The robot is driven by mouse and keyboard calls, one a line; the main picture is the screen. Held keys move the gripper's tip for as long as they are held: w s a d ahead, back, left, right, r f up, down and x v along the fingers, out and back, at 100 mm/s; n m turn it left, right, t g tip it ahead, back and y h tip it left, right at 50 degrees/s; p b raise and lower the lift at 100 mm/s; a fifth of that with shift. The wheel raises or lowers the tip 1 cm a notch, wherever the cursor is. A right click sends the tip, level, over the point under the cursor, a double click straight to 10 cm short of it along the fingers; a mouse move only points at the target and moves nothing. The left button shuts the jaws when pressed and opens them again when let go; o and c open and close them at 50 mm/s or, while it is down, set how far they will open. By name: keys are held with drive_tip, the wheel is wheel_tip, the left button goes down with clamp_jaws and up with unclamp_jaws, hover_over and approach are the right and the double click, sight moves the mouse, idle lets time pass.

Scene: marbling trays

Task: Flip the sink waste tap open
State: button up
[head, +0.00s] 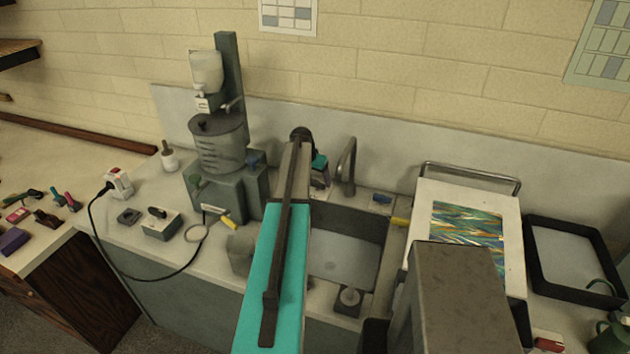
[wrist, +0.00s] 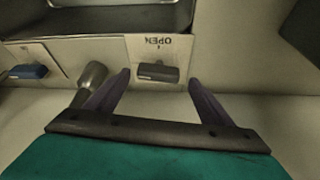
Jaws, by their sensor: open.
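The waste tap's dark grey lever (wrist: 157,72) shows in the wrist view on a pale plate, below an OPEN label (wrist: 158,41) that reads upside down. My gripper (wrist: 159,78) is open, with its two dark fingers spread on either side of the lever. Nothing is gripped, and I cannot tell if either finger touches the lever. In the head view, my arm's teal end reaches the back left of the sink (head: 345,262), and the lever and fingertips there are mostly hidden.
A grey faucet (head: 347,165) rises at the sink's back; its base (wrist: 92,78) stands beside my finger in the wrist view. A blue handle (head: 381,198) sits to its right. A grey machine (head: 220,145) is on the left, a marbled print board (head: 468,185) on the right.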

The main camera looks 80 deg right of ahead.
drive_tip(key=shift+d+f, duration=0.15)
drive_tip(key=shift+f, duration=0.35)
